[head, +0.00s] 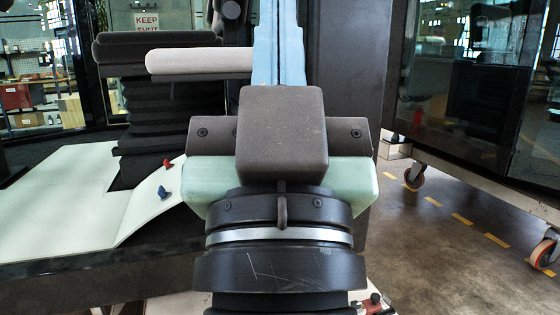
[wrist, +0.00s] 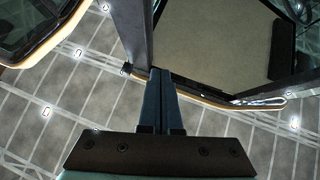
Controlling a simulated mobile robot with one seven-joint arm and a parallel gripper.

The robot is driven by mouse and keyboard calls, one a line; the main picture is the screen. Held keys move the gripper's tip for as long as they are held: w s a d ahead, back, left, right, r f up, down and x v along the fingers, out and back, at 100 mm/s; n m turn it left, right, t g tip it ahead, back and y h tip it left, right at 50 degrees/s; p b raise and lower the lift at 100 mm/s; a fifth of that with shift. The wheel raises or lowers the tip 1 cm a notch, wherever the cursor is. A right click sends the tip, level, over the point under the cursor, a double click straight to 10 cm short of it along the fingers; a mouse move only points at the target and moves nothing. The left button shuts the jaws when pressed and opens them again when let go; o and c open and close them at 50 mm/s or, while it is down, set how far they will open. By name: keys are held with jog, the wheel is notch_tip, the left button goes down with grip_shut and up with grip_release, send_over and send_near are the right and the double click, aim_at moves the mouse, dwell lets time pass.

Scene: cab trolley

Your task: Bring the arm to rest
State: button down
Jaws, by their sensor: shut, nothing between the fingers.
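My gripper (head: 279,25) stands upright close in front of the head camera. Its two light blue fingers run up together, and their tips lie past the top edge of that view. In the wrist view the fingers of my gripper (wrist: 160,75) are side by side, closed, with nothing seen between them. They point up toward a grey panelled ceiling with small lamps. My arm's dark wrist and pale green hand fill the middle of the head view and hide what is behind them.
At left, a black bellows column (head: 160,105) and pale grey pad (head: 200,61) stand near a white stepped panel (head: 60,195) with red and blue knobs. At right is a dark glazed cabinet on caster wheels (head: 414,178). Dark frame bars (wrist: 132,30) show beside the fingers.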

notch_tip(320, 180, up, 39)
jog(key=s+p, duration=0.1)
jog(key=p, duration=3.7)
jog(key=shift+s+r+t, duration=0.2)
jog(key=shift+s+t, duration=0.1)
jog(key=shift+s, duration=0.05)
